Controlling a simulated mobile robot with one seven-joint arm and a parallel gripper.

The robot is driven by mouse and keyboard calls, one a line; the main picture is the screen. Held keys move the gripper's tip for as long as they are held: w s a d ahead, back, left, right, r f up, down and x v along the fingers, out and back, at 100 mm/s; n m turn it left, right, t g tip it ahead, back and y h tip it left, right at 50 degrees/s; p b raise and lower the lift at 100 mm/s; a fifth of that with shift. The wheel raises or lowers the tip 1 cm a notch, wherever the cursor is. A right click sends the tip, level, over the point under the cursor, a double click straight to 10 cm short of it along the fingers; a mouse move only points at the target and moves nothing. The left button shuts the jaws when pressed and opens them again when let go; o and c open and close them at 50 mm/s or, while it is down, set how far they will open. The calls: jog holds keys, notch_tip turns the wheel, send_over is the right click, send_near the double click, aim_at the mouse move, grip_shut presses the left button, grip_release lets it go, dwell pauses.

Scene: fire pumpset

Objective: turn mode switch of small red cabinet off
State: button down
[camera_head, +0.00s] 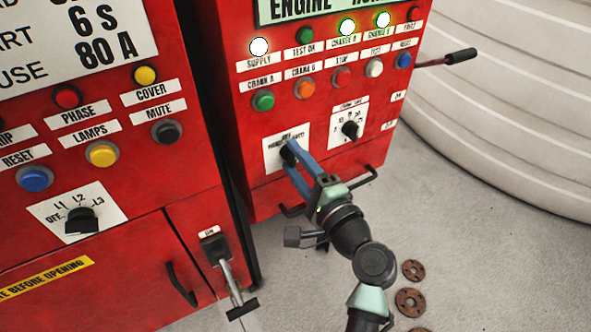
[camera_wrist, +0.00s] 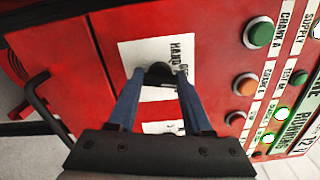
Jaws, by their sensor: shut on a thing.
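The small red cabinet (camera_head: 330,105) stands right of a larger red cabinet in the head view. Its mode switch is a black knob on a white plate (camera_head: 273,151), mostly hidden by my fingers in the head view. In the wrist view the black knob (camera_wrist: 159,74) sits between my two blue fingertips, on the white plate marked with small lettering. My gripper (camera_head: 290,152) is shut on the knob, reaching it from the front right. It also shows in the wrist view (camera_wrist: 159,88). I cannot read which position the knob points to.
A second black rotary switch (camera_head: 350,129) is right of my gripper. Push buttons, including a green one (camera_head: 263,100) and an orange one (camera_head: 304,88), sit above. A cabinet handle (camera_wrist: 45,105) juts out nearby. The larger red cabinet (camera_head: 120,190) stands left; rusty flanges (camera_head: 410,301) lie on the floor.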

jog(key=shift+f+n+b, duration=0.15)
jog(key=shift+n+b, duration=0.75)
jog(key=shift+n, duration=0.3)
jog(key=shift+c, duration=1.6)
grip_release()
jog(key=b+v, duration=0.1)
jog(key=v, duration=1.2)
